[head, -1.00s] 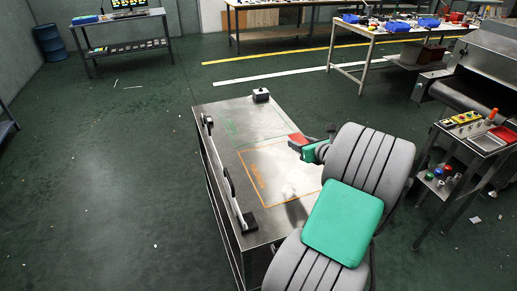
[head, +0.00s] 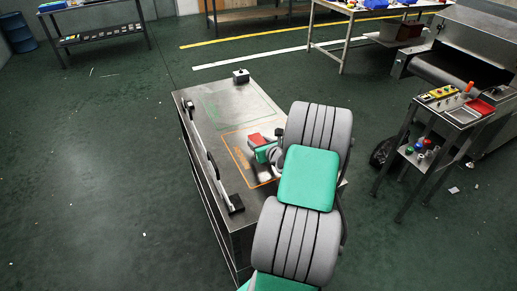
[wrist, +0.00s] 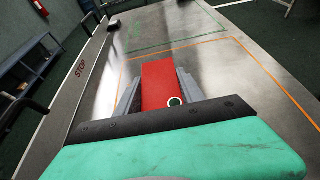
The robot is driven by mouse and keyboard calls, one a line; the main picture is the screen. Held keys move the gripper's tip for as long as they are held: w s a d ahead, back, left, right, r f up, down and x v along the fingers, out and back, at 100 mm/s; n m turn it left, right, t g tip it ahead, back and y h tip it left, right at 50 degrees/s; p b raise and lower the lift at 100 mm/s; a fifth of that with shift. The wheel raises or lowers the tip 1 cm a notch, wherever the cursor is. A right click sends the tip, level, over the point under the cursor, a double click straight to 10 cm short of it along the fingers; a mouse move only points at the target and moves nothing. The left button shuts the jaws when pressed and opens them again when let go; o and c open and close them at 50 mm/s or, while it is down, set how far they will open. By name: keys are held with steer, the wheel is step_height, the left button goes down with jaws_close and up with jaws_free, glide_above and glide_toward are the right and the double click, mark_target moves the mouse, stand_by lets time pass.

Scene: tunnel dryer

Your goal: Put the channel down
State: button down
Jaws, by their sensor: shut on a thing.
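The channel, a red block-like piece (wrist: 160,82), sits between the two grey fingers of my gripper (wrist: 158,90) in the wrist view. A small pale ring shows on its near end. In the head view the red piece (head: 256,139) shows at the tip of my arm, with my gripper (head: 263,152) over the orange-outlined area of the metal table (head: 205,112). My gripper is shut on the channel. Its underside is hidden, so I cannot tell whether it touches the tabletop.
A long bar (head: 212,160) runs along the table's left edge, and a small box (head: 240,76) stands at the far edge. A green outline lies beyond the orange one; both areas look otherwise clear. A control stand (head: 455,104) stands to the right.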

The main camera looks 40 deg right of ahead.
steer(key=shift+f, duration=1.4)
steer(key=shift+f, duration=0.1)
steer(key=c, duration=0.7)
jaws_free()
steer(key=shift+f, duration=0.1)
steer(key=shift+s+r, duration=0.25)
steer(key=v, duration=1.1)
steer(key=shift+s+a+r, duration=0.1)
steer(key=shift+s, duration=0.1)
